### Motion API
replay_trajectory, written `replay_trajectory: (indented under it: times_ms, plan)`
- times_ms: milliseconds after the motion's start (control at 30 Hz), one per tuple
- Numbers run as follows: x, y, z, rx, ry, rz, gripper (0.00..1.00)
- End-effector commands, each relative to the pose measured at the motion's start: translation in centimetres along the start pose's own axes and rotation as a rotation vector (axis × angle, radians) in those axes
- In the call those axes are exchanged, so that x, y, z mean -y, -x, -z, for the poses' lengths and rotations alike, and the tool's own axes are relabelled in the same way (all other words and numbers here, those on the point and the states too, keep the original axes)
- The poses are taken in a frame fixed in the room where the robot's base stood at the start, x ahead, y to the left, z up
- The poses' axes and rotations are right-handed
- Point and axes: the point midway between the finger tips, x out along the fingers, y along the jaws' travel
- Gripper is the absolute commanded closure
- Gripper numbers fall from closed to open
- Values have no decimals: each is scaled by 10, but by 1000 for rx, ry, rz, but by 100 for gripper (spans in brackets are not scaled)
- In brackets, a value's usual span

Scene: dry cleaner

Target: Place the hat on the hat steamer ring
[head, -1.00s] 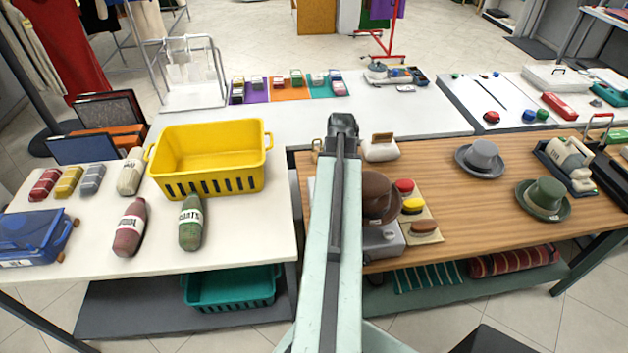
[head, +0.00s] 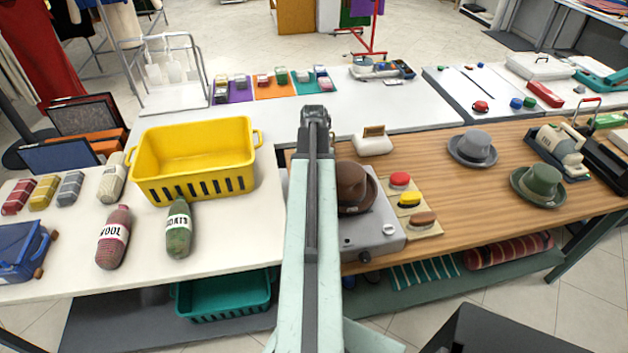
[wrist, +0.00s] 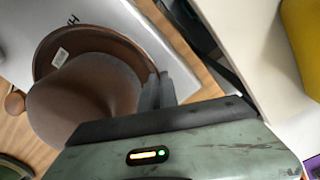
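The brown hat (head: 353,187) is just right of my arm in the head view, over the left part of a grey box-shaped unit with a knob (head: 388,243), likely the hat steamer. In the wrist view the hat (wrist: 85,95) fills the left side, with a white tag on its brim. My gripper (wrist: 158,92) has its dark fingers close together at the brim's edge and appears to pinch it. The head view hides the fingers behind the arm. No steamer ring shows clearly; the hat covers that area. I cannot tell whether the hat touches the unit.
Red, yellow and brown pads (head: 410,200) lie right of the unit. A grey hat (head: 472,150) and a green hat (head: 540,185) sit farther right on the wooden table. A yellow basket (head: 193,185) stands on the white table at left. Wood between pads and hats is clear.

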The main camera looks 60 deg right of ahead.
Motion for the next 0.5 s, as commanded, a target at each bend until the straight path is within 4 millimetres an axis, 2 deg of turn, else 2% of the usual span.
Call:
replay_trajectory:
  times_ms: [100, 133, 200, 500]
  plan:
    - [0, -5, 0, 0, 0, 0, 100]
    - [0, -3, 0, 0, 1, 0, 88]
    - [0, -3, 0, 0, 1, 0, 74]
    - [0, -2, 0, 0, 0, 0, 74]
